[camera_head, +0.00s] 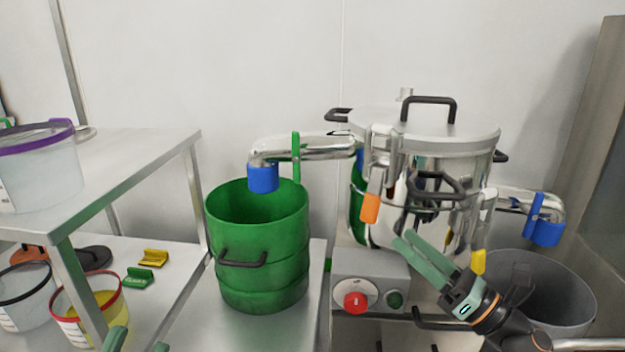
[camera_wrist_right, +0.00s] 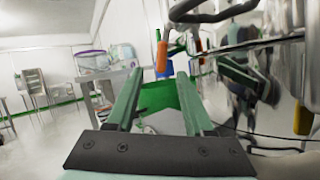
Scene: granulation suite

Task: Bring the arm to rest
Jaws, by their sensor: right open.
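My right gripper (camera_head: 404,240) is in front of the steel vessel (camera_head: 425,150), above the grey control box (camera_head: 395,268). Its green fingers point up and to the left. In the right wrist view the two fingers of my right gripper (camera_wrist_right: 157,76) stand apart with nothing between them. My left gripper (camera_head: 103,338) shows only its two green fingertips at the bottom edge. They are apart, with nothing seen between them. The rest of the left arm is out of view.
A green drum (camera_head: 258,255) stands under the left blue-ended spout (camera_head: 263,178). A grey bin (camera_head: 560,300) is at right, close to my right arm. A steel shelf (camera_head: 130,150) at left holds a purple-rimmed tub (camera_head: 38,172); several tubs and clips sit below.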

